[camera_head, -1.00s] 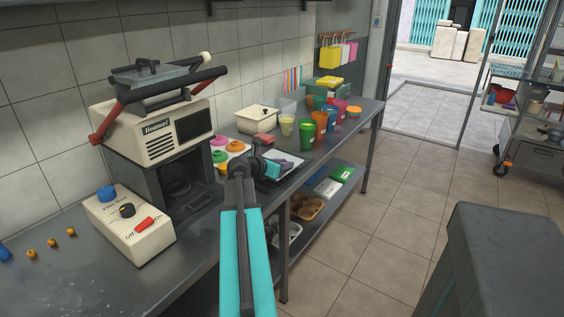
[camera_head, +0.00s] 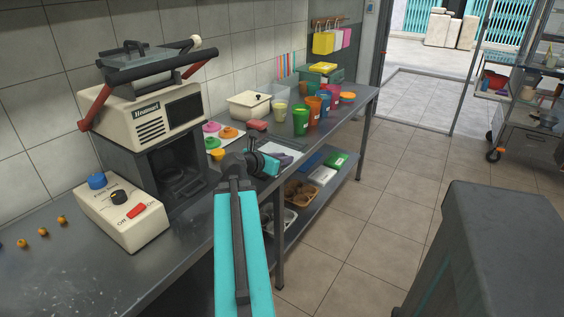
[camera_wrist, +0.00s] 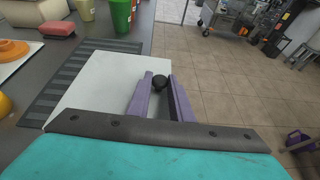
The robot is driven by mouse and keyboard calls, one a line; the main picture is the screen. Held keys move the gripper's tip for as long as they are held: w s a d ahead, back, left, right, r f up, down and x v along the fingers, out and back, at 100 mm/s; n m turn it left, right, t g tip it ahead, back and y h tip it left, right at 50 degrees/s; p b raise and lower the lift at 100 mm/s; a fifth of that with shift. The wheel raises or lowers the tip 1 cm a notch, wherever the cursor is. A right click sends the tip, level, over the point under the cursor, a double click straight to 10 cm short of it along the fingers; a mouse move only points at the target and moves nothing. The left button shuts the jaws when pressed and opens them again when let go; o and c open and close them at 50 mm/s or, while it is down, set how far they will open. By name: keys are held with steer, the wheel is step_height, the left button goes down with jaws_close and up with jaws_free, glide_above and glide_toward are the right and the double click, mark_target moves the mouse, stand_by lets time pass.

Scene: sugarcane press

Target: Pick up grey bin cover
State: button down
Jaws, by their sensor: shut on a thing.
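A flat pale grey plate (camera_wrist: 95,82), which looks like the grey bin cover, spreads below and left of the fingers. The plate's far left side lies by a dark ribbed strip on the counter. In the head view, my gripper (camera_head: 277,160) is low over the counter's front edge, partly hidden by its own wrist. The pale plate (camera_head: 290,153) shows just behind it.
The steel counter (camera_head: 78,268) carries a cream press machine (camera_head: 150,125), a control box (camera_head: 122,215), colored cups (camera_head: 301,121) and a cream lidded container (camera_head: 249,105). A lower shelf (camera_head: 310,208) holds trays. A grey block-like unit (camera_head: 490,245) stands right; floor between is clear.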

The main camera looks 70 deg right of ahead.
steer(key=shift+s+a+f+b, duration=0.1)
steer(key=shift+s+a+b, duration=0.25)
steer(key=shift+b, duration=3.8)
steer(key=a+b, duration=0.1)
steer(key=b, duration=0.3)
steer(key=shift+s+b, duration=0.2)
steer(key=shift+b, duration=0.1)
steer(key=shift+s+a+r+b, duration=0.1)
steer(key=shift+a+r+b, duration=0.15)
steer(key=shift+b, duration=0.45)
